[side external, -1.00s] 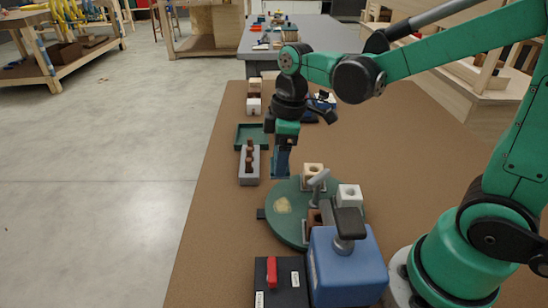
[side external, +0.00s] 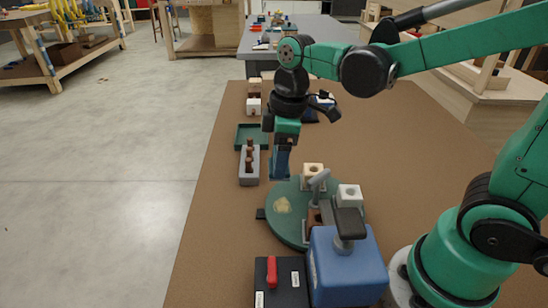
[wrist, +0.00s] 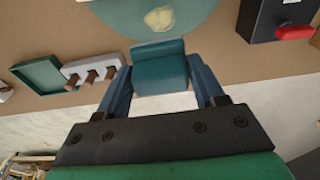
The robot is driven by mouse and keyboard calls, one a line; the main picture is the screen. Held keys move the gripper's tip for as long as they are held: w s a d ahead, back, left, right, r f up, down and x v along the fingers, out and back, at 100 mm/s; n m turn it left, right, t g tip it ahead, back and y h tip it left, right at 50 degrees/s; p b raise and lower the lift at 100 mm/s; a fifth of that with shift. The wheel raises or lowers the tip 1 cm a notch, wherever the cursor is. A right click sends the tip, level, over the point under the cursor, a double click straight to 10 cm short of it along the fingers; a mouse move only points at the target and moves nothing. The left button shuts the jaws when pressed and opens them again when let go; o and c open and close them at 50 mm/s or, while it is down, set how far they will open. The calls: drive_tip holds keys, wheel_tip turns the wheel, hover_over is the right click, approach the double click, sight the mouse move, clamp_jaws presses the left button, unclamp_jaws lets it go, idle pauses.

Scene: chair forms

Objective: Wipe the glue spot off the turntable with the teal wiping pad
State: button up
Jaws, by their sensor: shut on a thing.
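The round green turntable (side external: 277,227) lies on the brown table. A pale yellowish glue spot (side external: 283,205) is on its left part, and it also shows in the wrist view (wrist: 159,19). My gripper (side external: 280,172) hangs fingers-down over the turntable's far left edge. In the wrist view my gripper (wrist: 161,85) is shut on the teal wiping pad (wrist: 160,68), with one blue finger on each side. The pad is apart from the glue spot in that view. In the side view the fingers mostly hide the pad, and its exact height cannot be told.
The turntable bears a beige block (side external: 313,171), a white block (side external: 349,195) and a grey clamp lever (side external: 319,180). A blue box with a black knob (side external: 345,265) and a black box with a red switch (side external: 281,281) stand near. A grey peg holder (side external: 249,172) and green tray (side external: 246,131) lie left.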

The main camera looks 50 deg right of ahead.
sight(278, 196)
drive_tip(key=shift+s+a+f, duration=0.1)
drive_tip(key=shift+s+a, duration=0.7)
drive_tip(key=shift+a, duration=0.05)
drive_tip(key=shift+f, duration=3.85)
drive_tip(key=shift+w+d, duration=0.15)
drive_tip(key=shift+d, duration=0.05)
drive_tip(key=shift+c, duration=0.5)
drive_tip(key=shift+w+d+f, duration=0.2)
drive_tip(key=shift+w+d, duration=0.55)
drive_tip(key=shift+d, duration=0.1)
drive_tip(key=shift+w+d+f, duration=0.1)
drive_tip(key=shift+w+d, duration=0.15)
drive_tip(key=shift+d, duration=0.05)
drive_tip(key=shift+c, duration=0.6)
drive_tip(key=shift+w+d, duration=0.4)
drive_tip(key=shift+d, duration=0.05)
drive_tip(key=shift+s+a, duration=1.6)
drive_tip(key=shift+a, duration=0.3)
drive_tip(key=w+d, duration=0.3)
drive_tip(key=shift+d, duration=0.35)
drive_tip(key=shift+w+d+r, duration=0.1)
drive_tip(key=shift+r, duration=4.1)
